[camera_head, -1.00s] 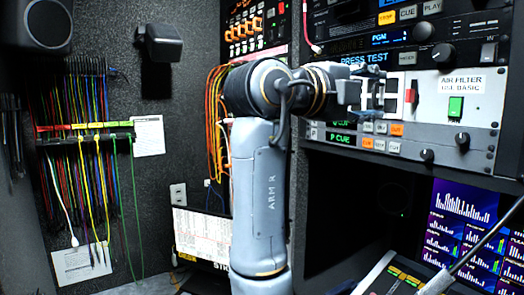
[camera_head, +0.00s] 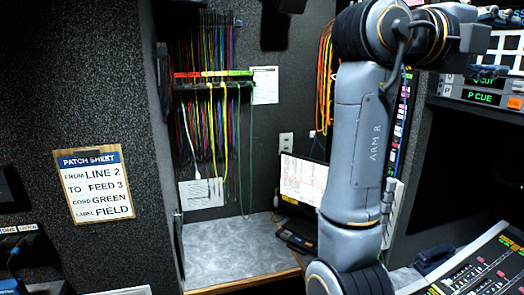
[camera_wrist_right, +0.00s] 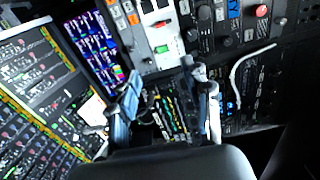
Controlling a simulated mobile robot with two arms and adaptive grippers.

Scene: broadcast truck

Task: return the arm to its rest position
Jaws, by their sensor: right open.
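My right arm, a grey link marked ARM R (camera_head: 362,140), stands upright right of centre in the head view and bends right at its top joint. My right gripper (camera_head: 488,18) is at the upper right edge of that view, partly cut off, in front of the rack panels. In the right wrist view, my right gripper (camera_wrist_right: 168,98) shows two fingers spread apart, with nothing between them. My left gripper is not in view.
A grey worktop (camera_head: 235,250) is clear at centre. A paper-covered laptop (camera_head: 303,182) stands behind my arm. A mixing console (camera_head: 485,268) is at lower right. Patch cords (camera_head: 210,110) hang on the back wall. A patch sheet (camera_head: 95,187) hangs at left.

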